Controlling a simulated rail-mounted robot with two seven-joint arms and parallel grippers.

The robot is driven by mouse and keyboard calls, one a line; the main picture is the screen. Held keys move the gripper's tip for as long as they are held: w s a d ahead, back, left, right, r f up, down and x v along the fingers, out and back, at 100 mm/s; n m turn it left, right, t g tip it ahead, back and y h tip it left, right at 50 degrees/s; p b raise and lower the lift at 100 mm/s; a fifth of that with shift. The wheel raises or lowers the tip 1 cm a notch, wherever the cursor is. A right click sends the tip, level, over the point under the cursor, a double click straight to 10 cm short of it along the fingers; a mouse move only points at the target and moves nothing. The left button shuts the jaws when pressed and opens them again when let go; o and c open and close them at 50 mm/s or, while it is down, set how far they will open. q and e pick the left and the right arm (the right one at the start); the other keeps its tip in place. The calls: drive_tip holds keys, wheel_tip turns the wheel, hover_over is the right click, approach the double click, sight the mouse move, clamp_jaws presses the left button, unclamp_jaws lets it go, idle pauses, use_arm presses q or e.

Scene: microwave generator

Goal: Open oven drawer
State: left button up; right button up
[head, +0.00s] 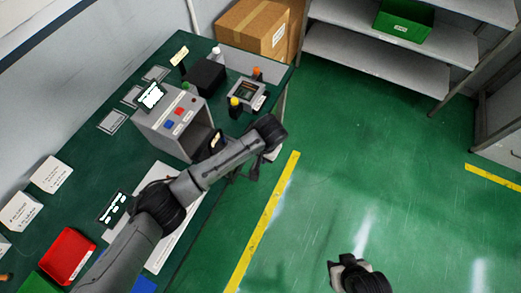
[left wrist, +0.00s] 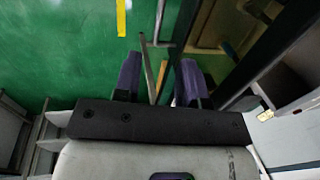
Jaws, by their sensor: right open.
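The oven is a grey box (head: 165,128) with red and blue buttons on the green table in the head view. Its dark open front faces lower right, and my left arm covers its lower part. I cannot make out a separate drawer handle. My left arm reaches across the table to just right of the oven; its fingers are mostly hidden in the head view. In the left wrist view my left gripper (left wrist: 160,78) has its two fingers apart. Thin metal bars show in the gap, not visibly gripped. My right gripper (head: 345,270) is open and empty over the floor at the bottom.
The green table (head: 75,150) holds a black box (head: 206,76), small bottles, a red tray (head: 68,255) and white boxes (head: 52,174). A cardboard box (head: 253,28) and a shelf (head: 385,50) with a green bin (head: 403,20) stand behind. The floor at right is clear.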

use_arm(q)
drive_tip(key=shift+s+d+r, duration=0.1)
drive_tip(key=shift+d+r, duration=0.1)
drive_tip(key=shift+r, duration=0.9)
